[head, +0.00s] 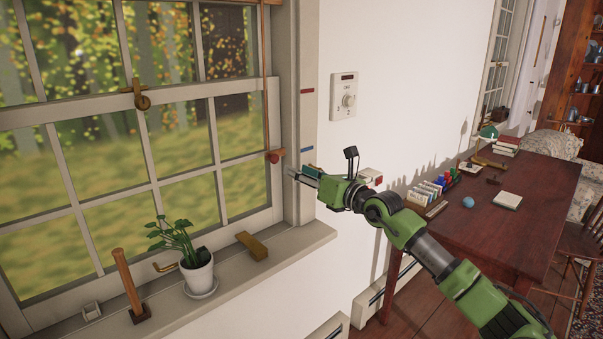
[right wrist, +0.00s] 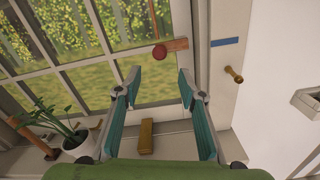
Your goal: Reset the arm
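My right arm comes in from the lower right in the head view. Its gripper (head: 303,176) is beside the right side of the window frame, above the sill. In the right wrist view the gripper (right wrist: 160,82) is open, with its two teal-padded fingers apart and nothing between them. Beyond the fingertips are a red knob (right wrist: 159,52) on a cord and the window. The red knob also shows in the head view (head: 273,157), left of the gripper. My left gripper is not in view.
The sill (head: 315,237) holds a potted plant (head: 197,271), a wooden block (head: 252,246) and an upright wooden handle (head: 129,285). A wall dial panel (head: 344,97) is above my right arm. A dark wooden table (head: 535,205) with books and small objects stands at right.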

